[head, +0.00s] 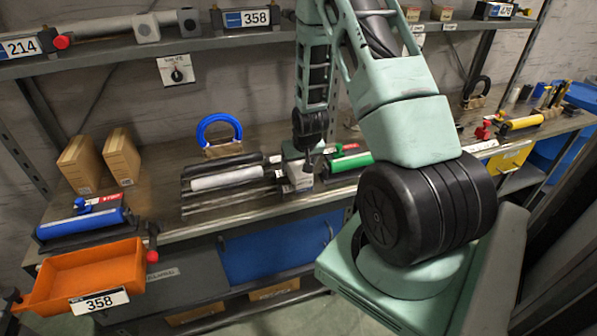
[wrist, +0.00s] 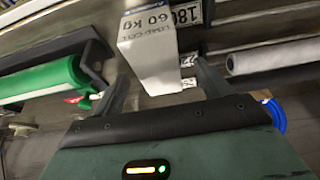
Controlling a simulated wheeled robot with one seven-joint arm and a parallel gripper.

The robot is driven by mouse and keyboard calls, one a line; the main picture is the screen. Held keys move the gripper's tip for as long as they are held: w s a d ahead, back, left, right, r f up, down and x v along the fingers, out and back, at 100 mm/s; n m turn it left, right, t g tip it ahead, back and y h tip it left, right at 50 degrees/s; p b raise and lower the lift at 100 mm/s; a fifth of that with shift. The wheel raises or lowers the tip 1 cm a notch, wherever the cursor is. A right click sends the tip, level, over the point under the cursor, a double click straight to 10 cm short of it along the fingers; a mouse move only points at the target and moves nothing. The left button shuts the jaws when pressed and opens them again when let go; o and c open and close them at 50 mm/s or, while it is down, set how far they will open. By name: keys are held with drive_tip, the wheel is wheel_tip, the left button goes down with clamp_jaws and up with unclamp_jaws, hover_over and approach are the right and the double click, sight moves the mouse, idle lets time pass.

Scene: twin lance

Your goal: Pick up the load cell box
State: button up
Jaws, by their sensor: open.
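The load cell box (wrist: 152,58) is a pale grey-white carton with "LOAD CELL 60 kg" printed on it. In the wrist view it stands between the two fingers of my gripper (wrist: 160,82). The fingers are spread, with a visible gap on each side of the box. In the head view the box (head: 299,176) is on the bench below my gripper (head: 308,160), partly hidden by it.
A green roller (head: 350,162) lies right of the box and a white roller (head: 226,178) lies left. A blue ring (head: 219,128) stands behind. Two brown cartons (head: 122,157) and an orange tray (head: 92,272) are far left. A shelf (head: 190,46) runs above the bench.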

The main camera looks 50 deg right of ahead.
sight(299, 166)
drive_tip(key=shift+d+p+x, duration=0.1)
drive_tip(key=shift+p+x, duration=0.55)
drive_tip(key=shift+x, duration=0.45)
drive_tip(key=shift+d+p+x, duration=0.15)
drive_tip(key=shift+p+x, duration=0.5)
drive_tip(key=shift+x, duration=0.45)
drive_tip(key=shift+w+f, duration=0.2)
drive_tip(key=shift+f, duration=0.2)
drive_tip(key=shift+f+b, duration=0.25)
drive_tip(key=shift+b, duration=0.05)
drive_tip(key=c, duration=1.4)
drive_tip(key=shift+d+r, duration=0.1)
drive_tip(key=shift+c, duration=0.4)
drive_tip(key=shift+r, duration=0.1)
